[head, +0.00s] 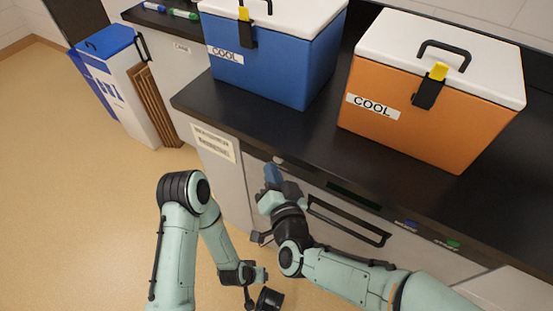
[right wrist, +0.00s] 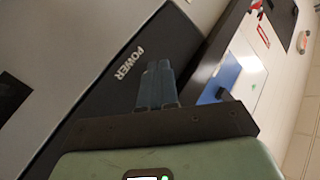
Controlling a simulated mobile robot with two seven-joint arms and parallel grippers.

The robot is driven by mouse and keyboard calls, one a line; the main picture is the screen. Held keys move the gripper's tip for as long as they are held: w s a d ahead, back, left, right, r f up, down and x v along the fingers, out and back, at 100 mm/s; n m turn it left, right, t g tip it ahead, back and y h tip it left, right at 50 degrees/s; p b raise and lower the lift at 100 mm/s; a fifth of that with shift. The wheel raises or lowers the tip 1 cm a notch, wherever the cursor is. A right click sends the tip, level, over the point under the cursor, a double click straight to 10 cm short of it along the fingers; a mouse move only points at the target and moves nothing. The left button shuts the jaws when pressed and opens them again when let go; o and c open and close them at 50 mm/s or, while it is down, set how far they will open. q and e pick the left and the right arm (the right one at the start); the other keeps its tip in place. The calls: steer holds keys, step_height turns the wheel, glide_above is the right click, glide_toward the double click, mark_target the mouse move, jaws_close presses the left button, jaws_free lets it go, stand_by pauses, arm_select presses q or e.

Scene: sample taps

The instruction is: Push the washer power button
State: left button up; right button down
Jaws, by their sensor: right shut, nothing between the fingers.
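The washer is the grey front under the black counter, with a dark control strip (head: 355,195) and a bar handle (head: 345,222). My right gripper (head: 272,173) is shut and empty, its blue-grey fingers at the left end of that strip. In the right wrist view the shut fingers (right wrist: 157,72) point at the dark panel beside the white word POWER (right wrist: 130,62). The power button cannot be made out clearly there. Whether the fingertips touch the panel I cannot tell. The end of my left arm (head: 258,274) hangs low in front of the washer; its fingers are not clear.
A blue cooler (head: 275,65) and an orange cooler (head: 430,110) stand on the black counter (head: 300,135) above the washer. A blue button (head: 406,223) and a green button (head: 453,244) sit farther right.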

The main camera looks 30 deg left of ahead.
steer(key=shift+w, duration=0.15)
stand_by(0.3)
steer(key=shift+w, duration=0.35)
steer(key=shift+s, duration=0.45)
steer(key=s, duration=0.6)
steer(key=shift+a, duration=0.2)
stand_by(0.6)
